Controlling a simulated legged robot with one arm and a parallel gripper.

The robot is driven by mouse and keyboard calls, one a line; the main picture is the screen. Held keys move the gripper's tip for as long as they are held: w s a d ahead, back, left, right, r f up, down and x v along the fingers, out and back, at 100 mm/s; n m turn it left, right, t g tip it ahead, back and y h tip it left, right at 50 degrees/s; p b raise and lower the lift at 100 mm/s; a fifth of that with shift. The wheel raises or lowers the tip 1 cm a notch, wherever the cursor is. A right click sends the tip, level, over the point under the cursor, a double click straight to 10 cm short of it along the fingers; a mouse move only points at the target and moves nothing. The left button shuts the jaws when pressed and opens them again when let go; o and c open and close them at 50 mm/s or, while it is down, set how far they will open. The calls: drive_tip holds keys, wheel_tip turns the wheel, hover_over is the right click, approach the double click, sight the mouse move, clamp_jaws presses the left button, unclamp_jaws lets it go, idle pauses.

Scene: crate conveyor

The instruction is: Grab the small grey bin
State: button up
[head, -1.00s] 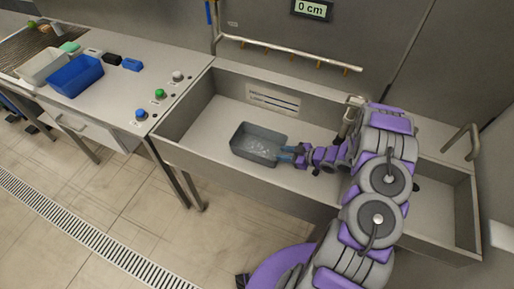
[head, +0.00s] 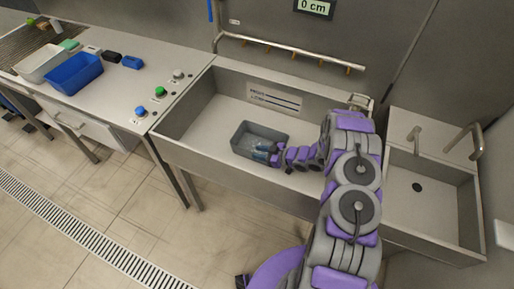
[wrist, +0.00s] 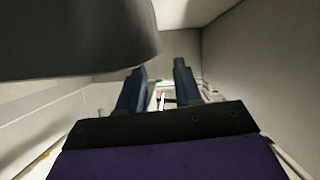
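The small grey bin (head: 241,143) sits on the floor of the long steel sink basin in the head view, left of my arm. My gripper (head: 262,149) reaches in from the right, and its blue fingers overlap the right part of the bin in the picture. I cannot tell whether they touch it. In the wrist view the two dark fingers of my gripper (wrist: 159,76) stand apart with a gap between them.
The sink's front wall (head: 215,168) and back wall (head: 320,103) enclose the area. A smaller basin (head: 440,195) with taps lies to the right. On the left counter (head: 115,93) are a blue bin (head: 75,75), a pale bin (head: 40,64) and several buttons. Basin floor left of the bin is clear.

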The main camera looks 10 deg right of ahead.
drive_tip(key=shift+w+d+f, duration=0.15)
drive_tip(key=shift+w+d, duration=0.05)
drive_tip(key=shift+d, duration=0.05)
drive_tip(key=shift+w+f+b, duration=0.2)
drive_tip(key=shift+f+b, duration=0.05)
drive_tip(key=shift+b, duration=0.05)
drive_tip(key=x, duration=0.4)
drive_tip(key=shift+s+a+r+b, duration=0.15)
drive_tip(key=shift+a+b, duration=0.15)
drive_tip(key=shift+a, duration=0.5)
drive_tip(key=shift+d, duration=0.9)
drive_tip(key=c, duration=0.4)
drive_tip(key=shift+d, duration=0.2)
clamp_jaws()
drive_tip(key=shift+a, duration=0.9)
drive_tip(key=shift+d, duration=0.65)
